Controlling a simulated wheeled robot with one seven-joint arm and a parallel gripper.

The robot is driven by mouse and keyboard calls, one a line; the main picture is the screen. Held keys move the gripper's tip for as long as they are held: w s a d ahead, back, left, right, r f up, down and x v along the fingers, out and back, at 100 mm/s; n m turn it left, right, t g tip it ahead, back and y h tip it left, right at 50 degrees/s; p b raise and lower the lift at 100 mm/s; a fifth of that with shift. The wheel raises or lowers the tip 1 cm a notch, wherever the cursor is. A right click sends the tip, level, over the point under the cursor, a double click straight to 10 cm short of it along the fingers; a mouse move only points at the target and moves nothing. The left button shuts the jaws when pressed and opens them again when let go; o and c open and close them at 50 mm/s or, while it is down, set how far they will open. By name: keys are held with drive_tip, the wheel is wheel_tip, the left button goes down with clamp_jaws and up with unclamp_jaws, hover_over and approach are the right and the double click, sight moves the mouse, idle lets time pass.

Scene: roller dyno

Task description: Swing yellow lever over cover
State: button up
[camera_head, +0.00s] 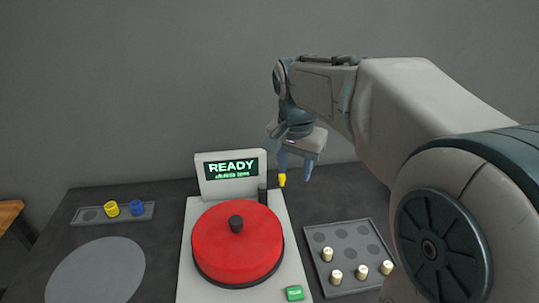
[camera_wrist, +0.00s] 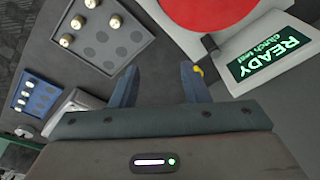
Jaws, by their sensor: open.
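The red round cover (camera_head: 232,250) with a dark knob sits on the pale machine, and its edge shows at the top of the wrist view (camera_wrist: 208,10). The yellow lever (camera_head: 282,180) shows only as a small yellow piece right of the dark post (camera_head: 262,192) at the machine's back right. In the wrist view the yellow piece (camera_wrist: 199,71) lies at the tip of the right finger, partly hidden by it. My gripper (camera_head: 295,180) is open, its fingers pointing down behind and right of the cover. I cannot tell whether a finger touches the lever.
The screen (camera_head: 231,168) reads READY. A grey tray (camera_head: 318,234) with several pale capped vials stands at right. A small tray (camera_head: 88,215) with a yellow and a blue piece stands at left, behind a grey disc (camera_head: 95,272). A green button (camera_head: 294,293) is in front.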

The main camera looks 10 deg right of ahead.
drive_tip(key=w+d+f+m+g+b, duration=0.1)
drive_tip(key=w+f+m, duration=0.1)
drive_tip(key=w+m, duration=0.5)
drive_tip(key=w+f+m+g, duration=0.15)
drive_tip(key=w+m, duration=0.25)
drive_tip(key=w, duration=0.7)
drive_tip(key=shift+t+y, duration=0.35)
drive_tip(key=shift+y, duration=0.05)
drive_tip(key=f, duration=1.3)
drive_tip(key=shift+w+d, duration=0.15)
drive_tip(key=shift+w, duration=0.05)
clamp_jaws()
